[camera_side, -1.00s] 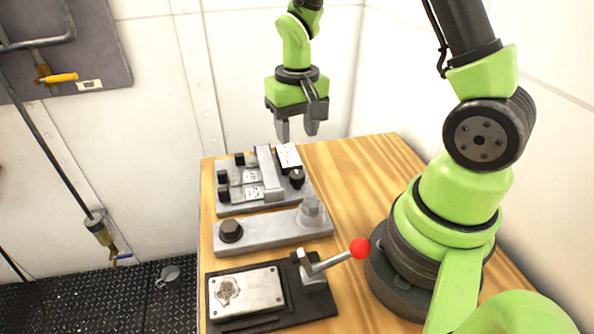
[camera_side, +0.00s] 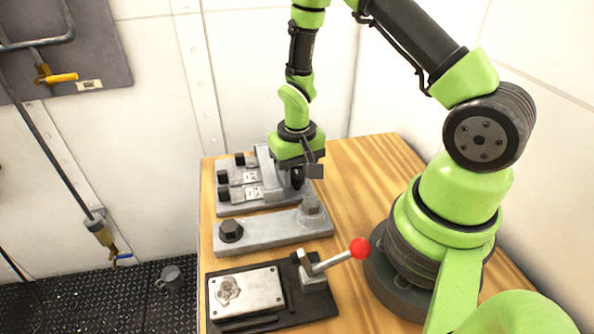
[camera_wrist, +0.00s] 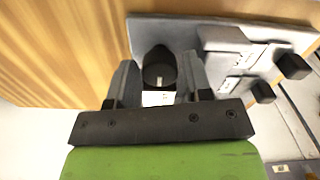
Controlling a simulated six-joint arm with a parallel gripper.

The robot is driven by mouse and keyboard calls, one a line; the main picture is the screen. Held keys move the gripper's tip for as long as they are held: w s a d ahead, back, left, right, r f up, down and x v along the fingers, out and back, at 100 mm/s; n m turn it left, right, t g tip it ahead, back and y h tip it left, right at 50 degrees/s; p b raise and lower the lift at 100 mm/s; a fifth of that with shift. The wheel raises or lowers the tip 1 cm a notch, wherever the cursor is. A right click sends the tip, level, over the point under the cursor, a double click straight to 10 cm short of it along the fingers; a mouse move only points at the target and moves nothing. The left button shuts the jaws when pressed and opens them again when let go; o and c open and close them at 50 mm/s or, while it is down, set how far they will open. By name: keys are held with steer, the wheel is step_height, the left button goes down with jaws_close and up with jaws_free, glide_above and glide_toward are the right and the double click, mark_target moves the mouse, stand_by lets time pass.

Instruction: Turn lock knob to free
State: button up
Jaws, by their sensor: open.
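The black lock knob (camera_wrist: 160,68) sits near the corner of a grey panel (camera_wrist: 150,28). A pale mark shows on its face, and a small white label (camera_wrist: 158,98) lies beside it. In the side view the knob (camera_side: 298,178) is partly hidden by my gripper (camera_side: 304,168). My gripper is low over the panel, pointing down and open. In the wrist view one finger of my gripper (camera_wrist: 160,78) stands on each side of the knob, with a narrow gap showing at each side. Contact with the knob cannot be made out.
The same panel carries a raised grey bar, white labels and several smaller black knobs (camera_side: 223,195). Bare wooden bench (camera_side: 365,165) lies right of the panel.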

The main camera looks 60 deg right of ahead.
steer(key=c, duration=0.7)
steer(key=shift+o, duration=0.3)
steer(key=shift+n, duration=0.4)
steer(key=n, duration=0.3)
steer(key=shift+n, duration=0.4)
steer(key=n, duration=0.4)
steer(key=shift+n, duration=0.3)
steer(key=n, duration=0.8)
steer(key=shift+n, duration=0.3)
